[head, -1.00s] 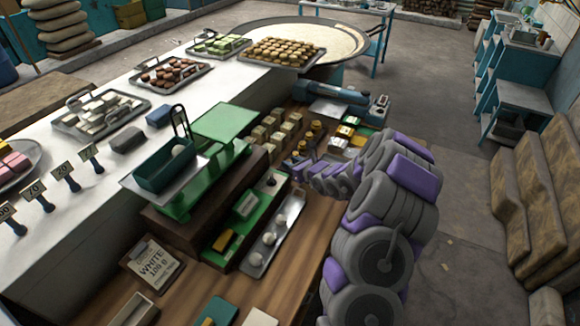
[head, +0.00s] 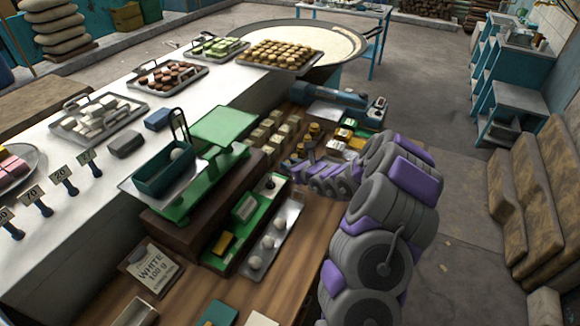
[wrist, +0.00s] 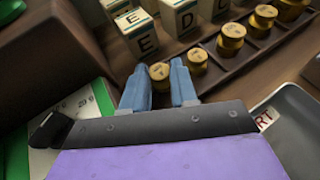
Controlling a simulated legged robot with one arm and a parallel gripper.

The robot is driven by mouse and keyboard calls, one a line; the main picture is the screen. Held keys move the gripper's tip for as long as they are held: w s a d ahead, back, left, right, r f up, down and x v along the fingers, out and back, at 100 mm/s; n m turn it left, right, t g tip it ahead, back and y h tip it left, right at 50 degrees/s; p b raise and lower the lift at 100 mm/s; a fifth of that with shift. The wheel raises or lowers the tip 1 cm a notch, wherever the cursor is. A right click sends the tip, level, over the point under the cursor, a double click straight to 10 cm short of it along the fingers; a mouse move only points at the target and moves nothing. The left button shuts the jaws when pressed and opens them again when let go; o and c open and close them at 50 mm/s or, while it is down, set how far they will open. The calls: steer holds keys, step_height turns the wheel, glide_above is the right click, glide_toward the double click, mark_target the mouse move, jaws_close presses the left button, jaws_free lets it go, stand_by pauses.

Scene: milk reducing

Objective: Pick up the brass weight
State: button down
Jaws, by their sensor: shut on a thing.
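A small brass weight (wrist: 160,73) sits between the two blue fingertips of my gripper (wrist: 159,80) in the wrist view, and the fingers are shut on it. It is at the near left end of a row of brass weights that grow larger toward the upper right. The closest neighbour is a slightly bigger brass weight (wrist: 197,60), just right of the right finger. The dark compartmented rack (wrist: 225,77) holds the row. In the head view my purple and grey arm reaches left to the shelf, and the held weight is too small to make out there.
Cream lettered blocks (wrist: 137,35) stand just beyond the rack. A grey metal tray (wrist: 290,125) is at right in the wrist view. In the head view a green balance scale (head: 190,190) stands left of my arm, with a tray of white balls (head: 268,243) nearer.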

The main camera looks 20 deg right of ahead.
step_height(320, 180, up, 3)
steer(key=shift+p, duration=0.35)
steer(key=s, duration=0.4)
steer(key=s+a+r+p, duration=0.1)
steer(key=s, duration=0.4)
steer(key=s+a+p, duration=0.1)
steer(key=s, duration=0.4)
steer(key=shift+s+r, duration=0.15)
steer(key=shift+s+p, duration=0.75)
steer(key=shift+a, duration=0.1)
